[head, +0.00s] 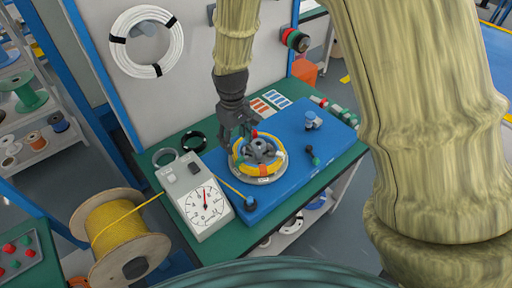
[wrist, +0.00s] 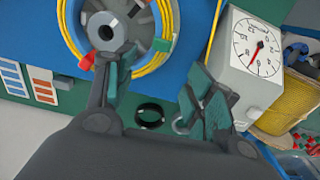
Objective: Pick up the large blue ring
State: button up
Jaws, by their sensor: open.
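I cannot pick out a large blue ring on the bench top for certain. A blue coil (head: 316,201) shows small on the shelf under the green bench. A black ring (head: 194,142) and a thinner grey ring (head: 165,157) lie flat at the bench's back left; the black ring (wrist: 149,115) and grey ring (wrist: 180,125) also show in the wrist view, the grey one partly hidden by a finger. My gripper (head: 241,137) is open and empty, above the rear left side of the yellow coil; its fingers (wrist: 155,75) stand apart in the wrist view.
The yellow coil (head: 277,164) sits round a grey hub on the blue platform (head: 293,130). A dial box (head: 205,205) stands beside it, with a yellow cable spool (head: 125,232) farther left. A white panel (head: 185,80) rises behind. Red and green parts lie at the bench's right end.

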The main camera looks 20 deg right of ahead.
aim_at(241, 159)
jog(key=shift+s+d+f, duration=0.1)
jog(key=shift+s+f, duration=0.15)
jog(key=shift+f, duration=0.15)
jog(key=f, duration=0.1)
jog(key=f+p, duration=0.1)
jog(key=f, duration=0.1)
jog(key=shift+w+d+f, duration=0.1)
jog(key=shift+d+f, duration=0.05)
jog(key=shift+d, duration=0.25)
jog(key=shift+s+f, duration=0.25)
jog(key=shift+f, duration=0.05)
jog(key=shift+s+a+f+p, duration=0.15)
jog(key=shift+f+p, duration=0.3)
jog(key=shift+f, duration=0.3)
jog(key=shift+s+f+p, duration=0.1)
jog(key=shift+f+p, duration=0.35)
jog(key=shift+f, duration=1.3)
jog(key=shift+c, duration=0.2)
grip_shut()
